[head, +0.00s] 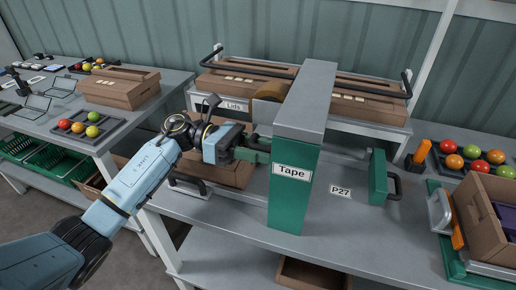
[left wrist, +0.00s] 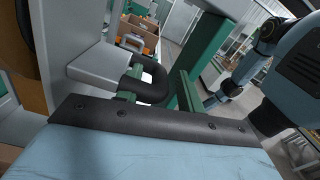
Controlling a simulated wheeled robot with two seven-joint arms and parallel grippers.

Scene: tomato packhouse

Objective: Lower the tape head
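The tape machine (head: 292,190), a green column with a grey top labelled "Tape", stands on the bench in the head view. My left gripper (head: 254,149) is at the column's left side, level with this part. In the left wrist view a black U-shaped handle (left wrist: 157,82) on a grey block lies between its two green fingers (left wrist: 162,88). A narrow gap shows beside the right finger, so the gripper looks open. An arm of mine shows small at the right; its gripper is unclear.
A brown carton (head: 228,168) lies behind my left gripper, partly hidden. A green block with a black handle (head: 393,187) stands right of the column. Lid stacks (head: 368,98) are behind. An open carton (head: 492,226) stands at right. The bench around the P27 label is clear.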

